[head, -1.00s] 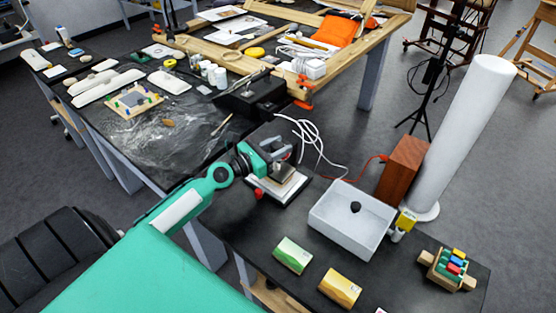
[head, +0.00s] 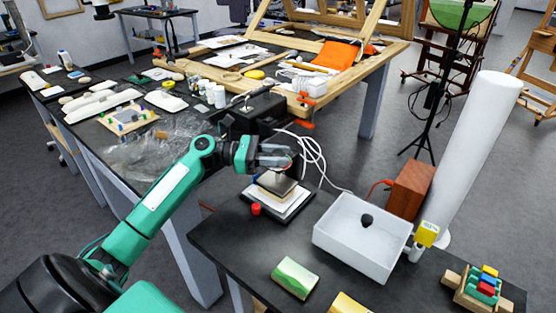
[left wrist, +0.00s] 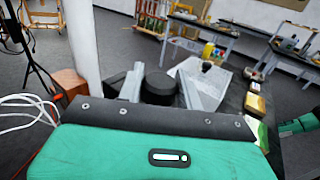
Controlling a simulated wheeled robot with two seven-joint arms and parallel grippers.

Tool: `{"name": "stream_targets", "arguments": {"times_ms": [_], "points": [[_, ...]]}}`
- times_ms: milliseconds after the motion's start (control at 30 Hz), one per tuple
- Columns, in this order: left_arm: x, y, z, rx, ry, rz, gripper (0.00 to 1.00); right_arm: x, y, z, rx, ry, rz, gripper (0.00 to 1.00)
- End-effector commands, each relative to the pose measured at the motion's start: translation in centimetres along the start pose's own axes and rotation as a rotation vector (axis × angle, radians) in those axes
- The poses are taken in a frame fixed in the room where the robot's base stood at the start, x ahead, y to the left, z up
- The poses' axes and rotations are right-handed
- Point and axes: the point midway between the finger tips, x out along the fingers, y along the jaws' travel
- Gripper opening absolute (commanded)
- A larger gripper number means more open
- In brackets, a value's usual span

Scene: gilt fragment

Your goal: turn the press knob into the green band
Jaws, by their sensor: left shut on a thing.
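The press (head: 276,200) stands on the near black table, with a dark block over pale sheets on its base. A small red part (head: 256,209) is at its front left corner. My left gripper (head: 286,158) is at the top of the press and covers most of it. In the left wrist view the black round press knob (left wrist: 160,86) sits between the two grey fingers, which are shut on it. I cannot make out a green band or a pointer mark in either view. My right gripper is not in view.
A white open tray (head: 335,245) with a black knobbed thing (head: 366,220) stands right of the press. A wooden box (head: 410,190) and tall white cylinder (head: 478,150) are behind it. White cables (head: 315,155) loop behind the press. A green-white packet (head: 295,278) lies in front.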

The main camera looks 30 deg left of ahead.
Motion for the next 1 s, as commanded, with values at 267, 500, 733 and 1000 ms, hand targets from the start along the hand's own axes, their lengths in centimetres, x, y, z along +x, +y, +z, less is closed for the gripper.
{"name": "stream_targets", "arguments": {"times_ms": [267, 500, 733, 1000], "points": [[0.0, 0.2, 0.3, -0.002, 0.000, -0.263, 0.13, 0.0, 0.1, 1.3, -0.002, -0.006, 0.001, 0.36], [0.1, 0.1, 0.2, -0.002, 0.000, -0.489, 0.13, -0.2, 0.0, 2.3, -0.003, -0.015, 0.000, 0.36], [0.0, 0.1, 0.0, -0.001, 0.001, -0.678, 0.13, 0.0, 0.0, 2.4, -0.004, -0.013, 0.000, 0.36], [0.0, 0.0, -0.1, -0.001, 0.002, -0.830, 0.13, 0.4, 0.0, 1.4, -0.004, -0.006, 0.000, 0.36]]}}
